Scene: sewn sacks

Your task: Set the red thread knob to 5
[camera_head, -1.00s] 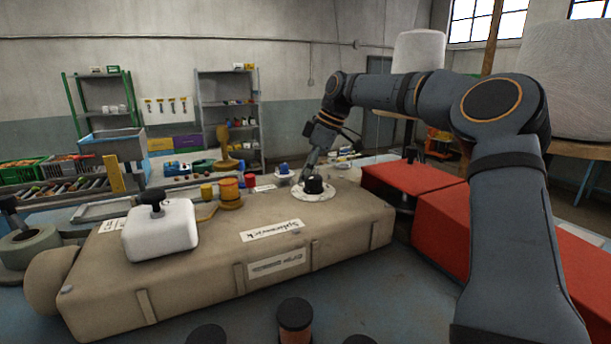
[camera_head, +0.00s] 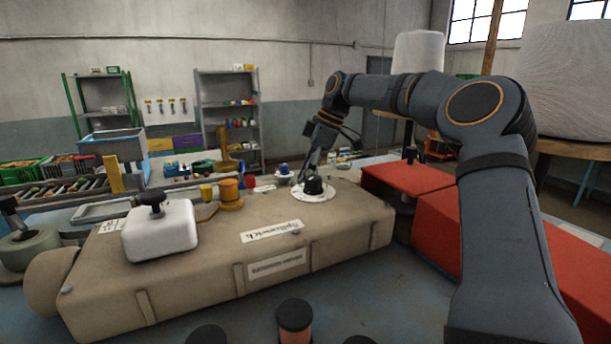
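A black knob (camera_head: 314,186) sits on a round white dial (camera_head: 325,196) on top of the tan sewing machine body (camera_head: 345,215), toward its right end. My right gripper (camera_head: 306,180) reaches down from behind, just at the left side of the black knob. The fingers are small and dark, so I cannot tell whether they touch or grip it. The dial's numbers and the knob's pointer are too small to read. A small red piece (camera_head: 250,182) stands farther left, behind the body, beside an orange spool (camera_head: 229,189). My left gripper is not in view.
A white block with a black knob (camera_head: 160,230) stands on the body's left part. A blue-topped white piece (camera_head: 284,171) is behind the dial. Red boxes (camera_head: 405,177) lie to the right. Dark spools (camera_head: 295,315) stand at the front.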

